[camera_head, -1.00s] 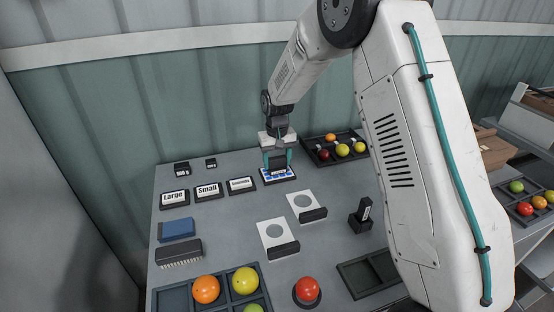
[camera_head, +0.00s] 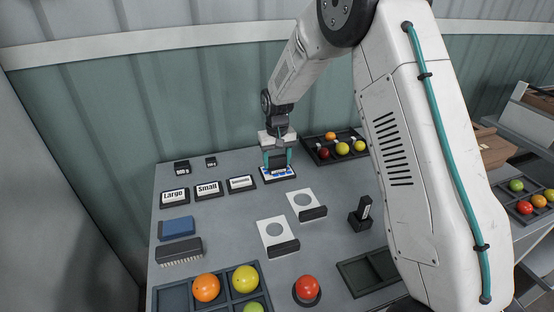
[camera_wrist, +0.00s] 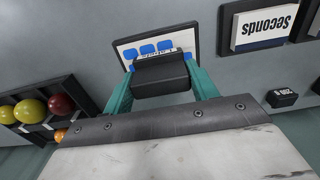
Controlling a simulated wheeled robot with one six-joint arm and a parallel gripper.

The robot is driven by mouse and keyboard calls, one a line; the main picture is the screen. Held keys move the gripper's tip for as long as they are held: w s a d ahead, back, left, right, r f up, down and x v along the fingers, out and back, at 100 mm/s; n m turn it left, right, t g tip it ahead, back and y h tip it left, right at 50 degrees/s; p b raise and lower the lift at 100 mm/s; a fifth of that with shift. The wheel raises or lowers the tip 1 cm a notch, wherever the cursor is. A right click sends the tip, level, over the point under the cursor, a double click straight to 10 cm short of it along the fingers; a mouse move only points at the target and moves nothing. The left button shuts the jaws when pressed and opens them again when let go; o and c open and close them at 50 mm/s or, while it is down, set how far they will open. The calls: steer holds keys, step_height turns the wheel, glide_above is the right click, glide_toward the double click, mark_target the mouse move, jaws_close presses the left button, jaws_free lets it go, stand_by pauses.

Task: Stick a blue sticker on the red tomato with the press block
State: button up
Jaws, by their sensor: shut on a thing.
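My gripper (camera_head: 277,158) points down at the back of the table, its teal fingers shut on the dark press block (camera_wrist: 160,76). The block is over the white sticker sheet (camera_wrist: 124,48) with blue stickers (camera_wrist: 147,49); I cannot tell whether it touches the sheet. The sheet's front edge also shows in the head view (camera_head: 279,178), and the block hides part of it. The red tomato (camera_head: 307,286) sits in a round dark holder (camera_head: 307,302) at the front of the table, well apart from my gripper.
Cards marked Large (camera_head: 174,197), Small (camera_head: 208,189) and Seconds (camera_head: 241,183) lie left of the sheet. A blue pad (camera_head: 177,228), a brush (camera_head: 179,251), two white plates (camera_head: 277,253) and a black upright block (camera_head: 361,214) stand around. Trays of tomatoes lie front left and back right.

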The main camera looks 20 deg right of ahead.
steer(key=shift+f, duration=0.1)
steer(key=shift+r, duration=3.55)
